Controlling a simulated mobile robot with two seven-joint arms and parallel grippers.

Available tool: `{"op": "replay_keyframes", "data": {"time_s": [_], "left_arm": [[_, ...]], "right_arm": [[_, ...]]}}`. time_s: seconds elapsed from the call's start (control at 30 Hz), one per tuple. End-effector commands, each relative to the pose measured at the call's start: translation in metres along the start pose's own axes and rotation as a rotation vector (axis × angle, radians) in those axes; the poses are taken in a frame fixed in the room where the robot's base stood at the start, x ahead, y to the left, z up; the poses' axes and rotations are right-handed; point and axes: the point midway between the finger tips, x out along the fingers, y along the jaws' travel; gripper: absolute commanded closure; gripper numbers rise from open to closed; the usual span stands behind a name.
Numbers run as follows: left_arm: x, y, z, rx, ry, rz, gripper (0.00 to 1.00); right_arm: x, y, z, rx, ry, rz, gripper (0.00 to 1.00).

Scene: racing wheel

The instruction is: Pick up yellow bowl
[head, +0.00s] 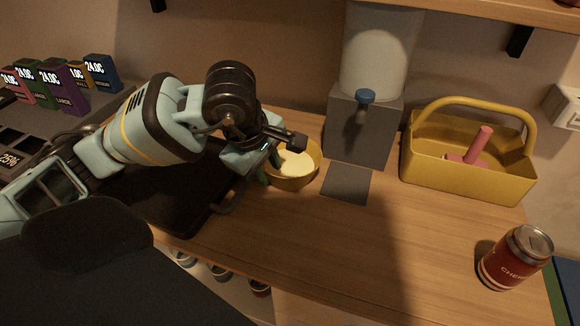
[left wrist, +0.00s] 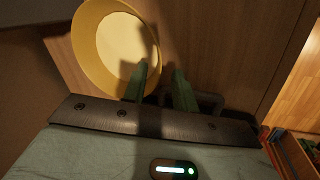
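The yellow bowl (head: 299,172) sits on the wooden counter, left of the grey dispenser, with a pale inside. It also shows at the upper left of the left wrist view (left wrist: 92,48). My left gripper (head: 268,168) is at the bowl's left side in the head view and hides part of its rim. In the left wrist view its two green fingers (left wrist: 162,82) are apart, one over the bowl's inside and one outside, with the rim between them. Contact with the rim cannot be made out. My right gripper is not in view.
A dark tray (head: 170,208) with a handle lies left of the bowl. The grey dispenser (head: 362,125) stands right of it. A yellow caddy (head: 468,178) and a red can (head: 515,257) are farther right. The counter's front middle is clear.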

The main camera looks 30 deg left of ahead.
Motion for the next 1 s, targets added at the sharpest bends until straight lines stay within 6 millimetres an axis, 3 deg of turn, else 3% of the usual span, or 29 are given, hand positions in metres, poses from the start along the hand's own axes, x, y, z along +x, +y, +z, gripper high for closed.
{"op": "replay_keyframes", "data": {"time_s": [0.17, 0.5, 0.77, 1.0], "left_arm": [[0.006, 0.001, 0.001, 0.0, -0.001, -0.002, 0.72], [0.048, 0.004, 0.002, 0.001, 0.0, 0.0, 0.72], [0.051, 0.005, 0.002, 0.001, 0.0, 0.001, 0.72], [0.051, 0.005, 0.002, 0.001, 0.0, 0.002, 0.99]], "right_arm": [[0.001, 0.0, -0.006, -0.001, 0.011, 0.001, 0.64], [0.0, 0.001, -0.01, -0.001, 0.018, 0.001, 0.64], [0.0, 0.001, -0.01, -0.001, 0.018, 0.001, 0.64], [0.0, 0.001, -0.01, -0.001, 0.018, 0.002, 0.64]]}}
